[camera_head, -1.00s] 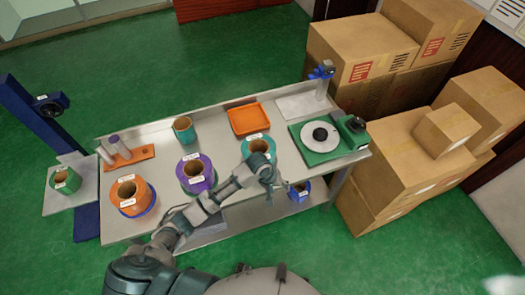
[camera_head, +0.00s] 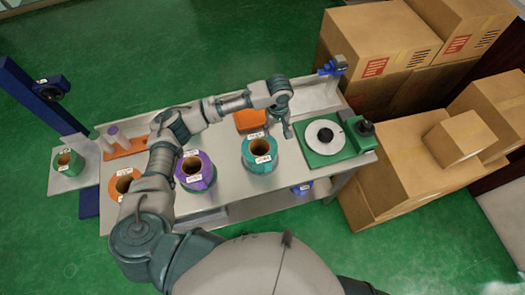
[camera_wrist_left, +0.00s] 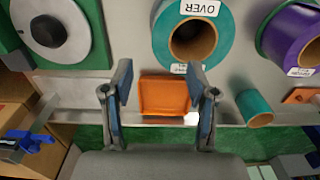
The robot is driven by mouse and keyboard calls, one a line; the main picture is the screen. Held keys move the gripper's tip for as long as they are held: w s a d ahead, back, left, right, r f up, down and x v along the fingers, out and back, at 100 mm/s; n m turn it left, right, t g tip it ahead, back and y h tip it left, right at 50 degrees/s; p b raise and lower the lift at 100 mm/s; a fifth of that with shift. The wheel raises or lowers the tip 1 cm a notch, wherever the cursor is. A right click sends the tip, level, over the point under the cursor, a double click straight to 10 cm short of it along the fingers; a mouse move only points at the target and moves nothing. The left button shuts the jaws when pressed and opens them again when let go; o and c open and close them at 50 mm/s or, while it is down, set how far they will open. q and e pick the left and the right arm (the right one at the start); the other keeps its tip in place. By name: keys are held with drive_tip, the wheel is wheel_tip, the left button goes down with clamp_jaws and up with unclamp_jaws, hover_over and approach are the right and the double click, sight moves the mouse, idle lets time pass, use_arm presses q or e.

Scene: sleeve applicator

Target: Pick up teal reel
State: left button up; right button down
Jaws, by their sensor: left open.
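The teal reel (camera_head: 246,154) stands on the metal bench, with a brown core and white labels on its top and side. In the left wrist view the teal reel (camera_wrist_left: 162,38) is at the top, just beyond my fingers, with a label reading OVER. My left gripper (camera_head: 281,125) is open and empty, above and behind the reel on its right side. In the left wrist view the left gripper (camera_wrist_left: 161,84) has its fingers spread, with the orange tray (camera_wrist_left: 164,98) seen between them. My right gripper is not in view.
A purple reel (camera_head: 205,178) and an orange reel (camera_head: 112,190) stand left of the teal one. A green device with a white disc (camera_head: 322,137) is at right. A smaller teal roll (camera_wrist_left: 252,102) shows in the wrist view. Cardboard boxes (camera_head: 410,160) crowd the right.

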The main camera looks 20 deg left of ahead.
use_arm(q)
hover_over(273, 144)
drive_tip(key=f, duration=0.7)
drive_tip(key=shift+a+f, duration=0.2)
drive_tip(key=shift+a, duration=0.2)
drive_tip(key=shift+s+d+f, duration=0.1)
drive_tip(key=shift+d+f, duration=0.25)
drive_tip(key=shift+f, duration=0.15)
drive_tip(key=f, duration=0.4)
drive_tip(key=shift+d+f, duration=0.15)
drive_tip(key=shift+d, duration=0.15)
drive_tip(key=shift+w+a+f, duration=0.2)
drive_tip(key=shift+a, duration=0.4)
drive_tip(key=shift+s+a, duration=0.1)
drive_tip(key=shift+a, duration=0.05)
drive_tip(key=c, duration=0.8)
clamp_jaws()
drive_tip(key=shift+d+r, duration=0.1)
drive_tip(key=shift+d, duration=0.5)
drive_tip(key=shift+a+r, duration=0.1)
drive_tip(key=shift+r, duration=0.05)
